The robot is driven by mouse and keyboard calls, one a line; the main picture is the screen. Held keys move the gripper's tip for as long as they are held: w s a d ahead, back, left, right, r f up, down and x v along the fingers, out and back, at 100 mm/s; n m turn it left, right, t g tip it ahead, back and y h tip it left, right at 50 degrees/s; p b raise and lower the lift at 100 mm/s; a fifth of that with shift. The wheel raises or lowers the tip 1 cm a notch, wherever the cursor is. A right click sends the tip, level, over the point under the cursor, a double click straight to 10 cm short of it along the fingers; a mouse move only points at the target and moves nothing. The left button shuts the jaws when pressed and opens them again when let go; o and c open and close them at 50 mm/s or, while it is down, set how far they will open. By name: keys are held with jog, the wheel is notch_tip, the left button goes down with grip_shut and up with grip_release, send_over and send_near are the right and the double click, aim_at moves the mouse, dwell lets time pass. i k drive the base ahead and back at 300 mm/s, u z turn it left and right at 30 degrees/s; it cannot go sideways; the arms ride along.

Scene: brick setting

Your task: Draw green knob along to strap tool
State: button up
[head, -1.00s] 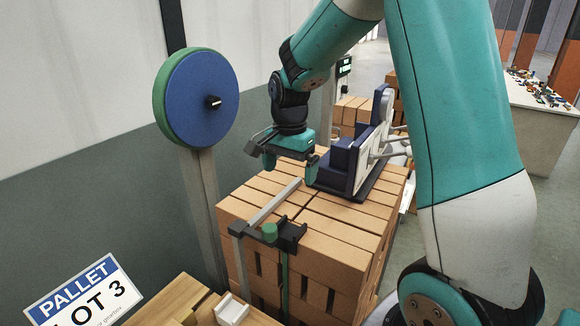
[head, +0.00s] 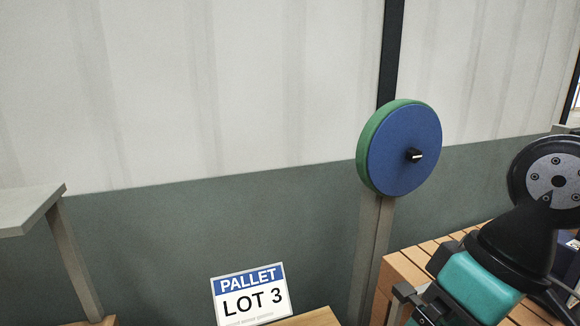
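The green knob is outside the current head view, below or right of its edge. The blue strap tool is mostly out too; a small dark blue piece (head: 572,245) at the right edge may be part of it. My gripper (head: 428,306) is at the lower right, by the brick stack (head: 402,272). Its teal body shows, but the bottom edge cuts off the fingertips. I cannot tell whether it is open or shut, or whether it touches the knob.
A blue and green strap reel (head: 404,148) stands on a grey post (head: 371,255) left of my gripper. A "PALLET LOT 3" sign (head: 251,295) is at the bottom middle. A grey shelf (head: 30,211) is at far left. A wall (head: 220,90) closes off the back.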

aim_at(404, 292)
jog(key=z, duration=0.25)
jog(key=k, duration=1)
jog(key=z, duration=1.1)
jog(key=i, duration=0.8)
jog(key=u, duration=0.9)
